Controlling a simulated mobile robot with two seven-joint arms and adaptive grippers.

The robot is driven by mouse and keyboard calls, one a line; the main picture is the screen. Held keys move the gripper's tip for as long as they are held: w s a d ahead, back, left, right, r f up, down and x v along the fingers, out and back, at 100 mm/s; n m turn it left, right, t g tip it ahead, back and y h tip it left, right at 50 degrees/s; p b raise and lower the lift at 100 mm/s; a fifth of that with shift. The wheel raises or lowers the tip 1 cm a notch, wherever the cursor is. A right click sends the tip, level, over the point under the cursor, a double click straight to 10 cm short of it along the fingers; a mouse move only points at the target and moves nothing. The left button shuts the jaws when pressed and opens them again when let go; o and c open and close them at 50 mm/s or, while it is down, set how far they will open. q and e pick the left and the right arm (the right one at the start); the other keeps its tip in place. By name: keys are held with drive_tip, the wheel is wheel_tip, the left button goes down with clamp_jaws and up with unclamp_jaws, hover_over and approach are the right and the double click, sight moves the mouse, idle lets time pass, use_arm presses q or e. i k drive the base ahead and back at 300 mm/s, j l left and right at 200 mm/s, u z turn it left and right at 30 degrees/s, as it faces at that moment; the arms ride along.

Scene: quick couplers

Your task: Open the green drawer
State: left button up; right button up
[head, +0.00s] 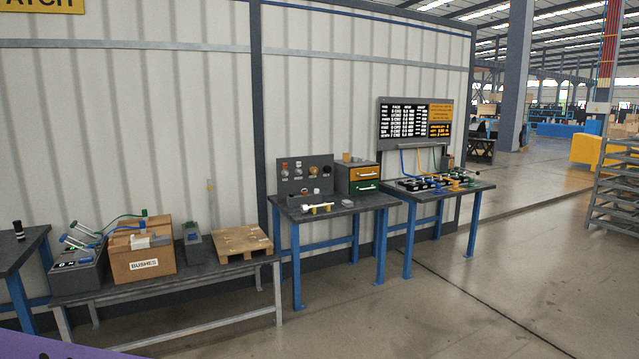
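The green drawer (367,187) is the lower front of a small grey two-drawer cabinet (343,181). It looks shut and has a pale handle. An orange-yellow drawer (367,174) sits above it and also looks shut. The cabinet stands at the back right of a dark-topped table with blue legs (350,204), some way off in the middle of the head view. Neither of my grippers is in view.
A low bench (190,279) with a BUSHES box (141,255) and a wooden pallet (241,243) stands left of the table. Another blue-legged table (455,188) stands to its right. The floor (420,290) in front is clear.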

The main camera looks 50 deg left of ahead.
sight(363, 186)
drive_tip(key=u, duration=1.4)
drive_tip(key=i+z, duration=0.35)
drive_tip(key=i, duration=3.65)
drive_tip(key=i+l+u, duration=0.1)
drive_tip(key=i, duration=0.45)
drive_tip(key=i+l, duration=0.1)
drive_tip(key=i, duration=0.4)
drive_tip(key=i+l+u, duration=0.15)
drive_tip(key=i, duration=0.4)
drive_tip(key=i+u, duration=0.15)
